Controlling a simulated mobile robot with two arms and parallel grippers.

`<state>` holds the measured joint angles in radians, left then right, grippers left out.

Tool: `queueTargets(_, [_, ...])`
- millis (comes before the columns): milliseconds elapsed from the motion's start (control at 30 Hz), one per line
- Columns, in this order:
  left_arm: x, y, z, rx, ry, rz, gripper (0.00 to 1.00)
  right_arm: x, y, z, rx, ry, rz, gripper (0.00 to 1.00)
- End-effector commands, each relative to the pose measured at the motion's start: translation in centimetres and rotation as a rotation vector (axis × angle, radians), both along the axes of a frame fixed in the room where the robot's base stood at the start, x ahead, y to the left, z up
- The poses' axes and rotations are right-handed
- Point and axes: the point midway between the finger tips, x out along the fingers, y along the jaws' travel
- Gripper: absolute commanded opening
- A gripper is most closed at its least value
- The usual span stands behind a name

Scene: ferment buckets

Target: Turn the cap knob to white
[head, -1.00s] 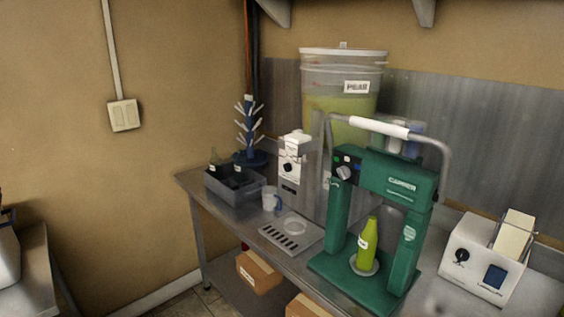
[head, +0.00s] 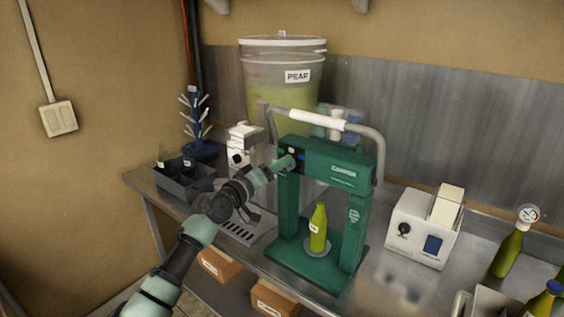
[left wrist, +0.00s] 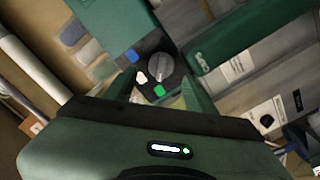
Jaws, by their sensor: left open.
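The green capper (head: 324,160) stands on the steel bench, with a green bottle (head: 318,228) upright on its base. Its grey cap knob (left wrist: 160,67) sits on a dark panel in the left wrist view. Blue (left wrist: 131,57), white (left wrist: 141,77) and green (left wrist: 159,91) marks lie around the knob; which one it points to is unclear. My left gripper (head: 287,162) is open in front of the panel and hides the knob in the head view. In the left wrist view its fingers (left wrist: 160,90) stand either side of the knob's near side; contact cannot be told.
A PEAR bucket (head: 283,85) stands behind the capper. A grey crate (head: 185,182) and a bottle tree (head: 193,120) are at the left. A white device (head: 424,228) and more bottles (head: 507,252) are at the right. The capper's handle (head: 310,117) arches above.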

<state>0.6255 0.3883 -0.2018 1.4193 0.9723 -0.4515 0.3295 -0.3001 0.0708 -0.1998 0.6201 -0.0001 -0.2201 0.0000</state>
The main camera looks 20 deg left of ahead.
Motion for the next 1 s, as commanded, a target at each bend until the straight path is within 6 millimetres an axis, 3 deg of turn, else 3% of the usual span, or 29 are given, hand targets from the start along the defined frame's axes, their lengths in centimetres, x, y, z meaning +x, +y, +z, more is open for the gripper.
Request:
queueTargets(200, [1.9, -0.7, 0.0, 0.0, 0.001, 0.0, 0.55, 0.0, -0.1, 0.3, -0.001, 0.0, 0.002, 0.36])
queueTargets(533, [2.2, -0.8, -0.1, 0.001, 0.001, 0.0, 0.55, 0.0, -0.8, 0.3, -0.01, 0.0, 0.004, 0.36])
queueTargets(733, [2.2, -0.8, -0.1, 0.001, 0.001, 0.0, 0.0, 0.0, -0.9, 0.3, -0.011, 0.0, 0.004, 0.36])
queueTargets(1000, [2.2, -0.8, -0.2, 0.022, -0.007, 0.001, 0.0, 0.0, -0.9, -0.1, -0.011, 0.0, 0.004, 0.36])
